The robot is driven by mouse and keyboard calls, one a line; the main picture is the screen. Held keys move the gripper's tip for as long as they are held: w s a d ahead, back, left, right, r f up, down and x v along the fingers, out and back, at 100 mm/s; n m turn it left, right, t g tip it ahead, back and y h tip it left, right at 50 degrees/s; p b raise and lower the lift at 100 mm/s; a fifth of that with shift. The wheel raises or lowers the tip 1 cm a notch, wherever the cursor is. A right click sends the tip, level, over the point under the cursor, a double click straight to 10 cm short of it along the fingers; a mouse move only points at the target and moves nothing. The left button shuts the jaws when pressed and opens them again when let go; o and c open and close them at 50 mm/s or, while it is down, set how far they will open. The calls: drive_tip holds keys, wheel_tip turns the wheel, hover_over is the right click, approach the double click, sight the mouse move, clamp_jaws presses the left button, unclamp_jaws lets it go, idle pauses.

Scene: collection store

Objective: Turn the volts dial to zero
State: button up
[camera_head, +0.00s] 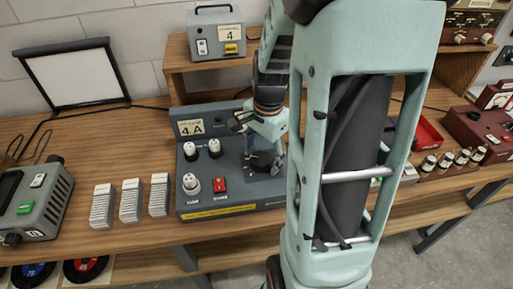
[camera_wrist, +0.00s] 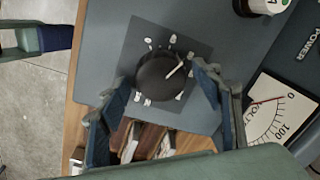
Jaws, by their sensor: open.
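A black round dial (camera_wrist: 161,77) with a white pointer line sits on a dark square plate with white marks around it. The line points to the upper right in the wrist view. The dial also shows in the head view (camera_head: 262,161), on the right part of the grey-blue unit marked 4 A (camera_head: 232,207). My gripper (camera_wrist: 162,91) is open, with one finger on each side of the dial; I cannot tell whether they touch it. It shows in the head view too (camera_head: 264,142). A white volts meter (camera_wrist: 272,113) has its red needle near 0.
The unit's left part carries white-topped knobs (camera_head: 191,184) and a red switch (camera_head: 220,185). A grey box (camera_head: 217,36) stands on the shelf behind. Another grey device (camera_head: 46,202) and several white stacks (camera_head: 130,200) stand left. My arm hides much of the right side.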

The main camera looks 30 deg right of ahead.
drive_tip(key=c, duration=1.2)
drive_tip(key=shift+o, duration=0.2)
drive_tip(key=shift+n, duration=0.3)
drive_tip(key=n+b, duration=0.1)
drive_tip(key=n, duration=0.5)
drive_tip(key=shift+w, duration=0.1)
drive_tip(key=n, duration=0.3)
drive_tip(key=n+b, duration=0.1)
drive_tip(key=n, duration=0.2)
drive_tip(key=shift+g+y, duration=0.3)
drive_tip(key=shift+g, duration=0.1)
drive_tip(key=shift+n, duration=0.3)
drive_tip(key=o, duration=1.2)
drive_tip(key=shift+c, duration=0.2)
